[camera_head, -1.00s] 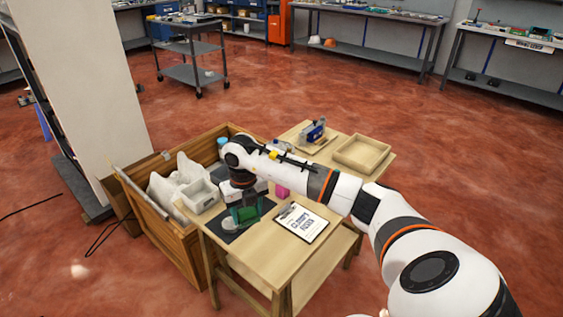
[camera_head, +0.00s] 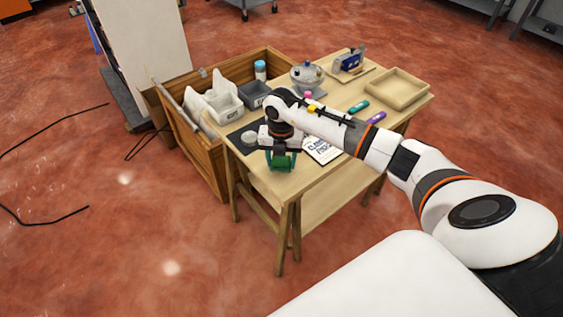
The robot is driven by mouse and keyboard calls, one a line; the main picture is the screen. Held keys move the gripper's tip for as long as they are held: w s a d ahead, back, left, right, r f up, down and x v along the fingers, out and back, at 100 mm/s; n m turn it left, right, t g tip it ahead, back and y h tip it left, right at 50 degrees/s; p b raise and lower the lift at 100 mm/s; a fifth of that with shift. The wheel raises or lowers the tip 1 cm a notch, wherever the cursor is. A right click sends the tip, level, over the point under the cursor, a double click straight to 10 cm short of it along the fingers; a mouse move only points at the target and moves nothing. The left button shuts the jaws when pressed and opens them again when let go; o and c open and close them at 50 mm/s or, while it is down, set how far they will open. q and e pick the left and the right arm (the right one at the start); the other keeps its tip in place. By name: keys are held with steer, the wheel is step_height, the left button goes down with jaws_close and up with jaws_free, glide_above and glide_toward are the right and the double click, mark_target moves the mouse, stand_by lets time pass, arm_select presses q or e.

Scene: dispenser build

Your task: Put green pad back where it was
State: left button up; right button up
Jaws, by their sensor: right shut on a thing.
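My right gripper (camera_head: 281,155) points down over the near part of the wooden table (camera_head: 285,186), shut on the green pad (camera_head: 283,163). The pad hangs below the fingers, near the table's front edge; I cannot tell whether it touches the tabletop. The dark mat (camera_head: 236,143) lies to the left of the gripper, with a pale round object (camera_head: 249,137) on it. My right arm crosses over the table and hides part of its middle. My left gripper is not in view.
A clipboard (camera_head: 321,151) lies just right of the gripper. Green (camera_head: 358,106) and purple (camera_head: 376,118) markers lie behind the arm. A wooden tray (camera_head: 424,92), a round holder (camera_head: 307,75) and a blue device (camera_head: 348,61) stand farther back. A wooden crate (camera_head: 202,160) adjoins the left side.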

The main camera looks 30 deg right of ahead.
steer(key=shift+f, duration=1.1)
steer(key=o, duration=1)
steer(key=shift+f, duration=0.1)
steer(key=shift+c, duration=0.2)
step_height(320, 180, up, 12)
steer(key=shift+r+b, duration=0.2)
steer(key=shift+b, duration=0.25)
